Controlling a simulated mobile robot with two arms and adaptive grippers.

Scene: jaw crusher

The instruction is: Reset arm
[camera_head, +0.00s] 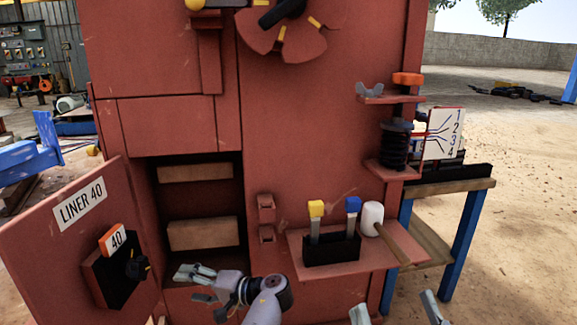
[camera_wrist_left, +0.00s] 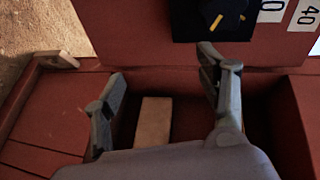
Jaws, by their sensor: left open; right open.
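My left gripper (camera_head: 200,284) is open and empty, low in front of the open compartment (camera_head: 152,215) of the red machine. Its two spread fingers also show in the left wrist view (camera_wrist_left: 160,85), with a tan block (camera_wrist_left: 153,122) visible between them, beyond the fingertips. In the head view two tan blocks, an upper one (camera_head: 195,172) and a lower one (camera_head: 203,233), sit in the compartment. My right gripper (camera_head: 396,312) is open at the bottom edge, only its fingertips showing, below the red shelf. I see nothing held in either gripper.
The open door labelled LINER 40 (camera_head: 35,230) stands at left, with a black dial box (camera_head: 110,285) on it. The shelf (camera_head: 290,245) holds a black holder (camera_head: 330,250) with yellow and blue handled tools and a white-headed mallet (camera_head: 372,218). A blue-legged table (camera_head: 468,225) stands right.

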